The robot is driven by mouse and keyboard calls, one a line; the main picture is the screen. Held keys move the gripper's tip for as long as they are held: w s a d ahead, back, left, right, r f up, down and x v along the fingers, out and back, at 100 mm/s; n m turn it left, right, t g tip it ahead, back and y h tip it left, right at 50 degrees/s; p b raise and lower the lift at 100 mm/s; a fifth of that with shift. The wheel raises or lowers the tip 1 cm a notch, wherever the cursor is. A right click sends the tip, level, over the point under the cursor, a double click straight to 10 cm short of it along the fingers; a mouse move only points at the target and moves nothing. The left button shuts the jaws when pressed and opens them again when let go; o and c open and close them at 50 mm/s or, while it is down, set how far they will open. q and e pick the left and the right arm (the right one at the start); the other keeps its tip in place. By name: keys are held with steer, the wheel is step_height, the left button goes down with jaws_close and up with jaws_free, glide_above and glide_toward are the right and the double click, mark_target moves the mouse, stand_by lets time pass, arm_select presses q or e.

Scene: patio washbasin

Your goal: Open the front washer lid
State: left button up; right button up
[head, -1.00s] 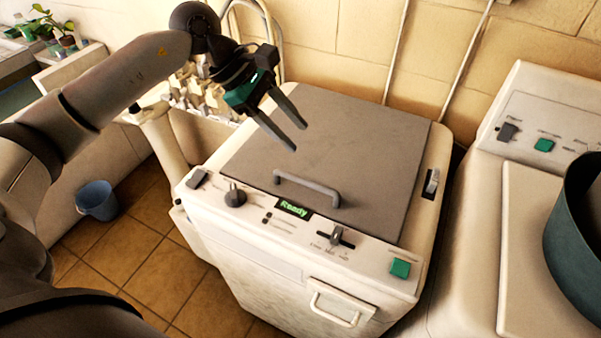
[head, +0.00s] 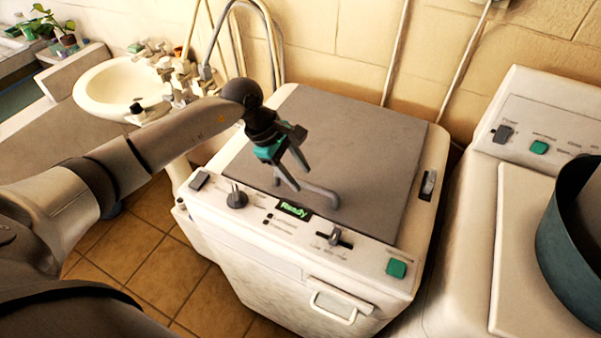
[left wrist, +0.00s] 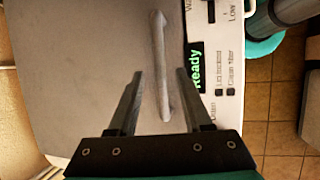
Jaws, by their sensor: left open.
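The front washer's grey lid (head: 365,140) lies flat and shut on the white washer (head: 265,250). A grey bar handle (head: 328,193) sits near the lid's front edge, partly hidden behind my fingers. My left gripper (head: 301,178) is open, its fingers pointing down over the handle's left part. In the left wrist view the handle (left wrist: 159,60) runs lengthwise between the two open fingers (left wrist: 160,74), with a gap on each side. I see no contact, and cannot tell the height left between fingertips and handle. The right gripper is not in view.
The front panel has a knob (head: 237,198), a "Ready" display (head: 293,209), a slider (head: 335,238) and a green button (head: 396,268). A second machine (head: 470,215) with a dark teal pot (head: 575,240) stands right. A washbasin (head: 110,88) and hoses are behind left.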

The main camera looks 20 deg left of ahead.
arm_select(q)
steer(key=shift+x, duration=0.85)
steer(key=shift+c, duration=0.2)
jaws_close()
stand_by(0.7)
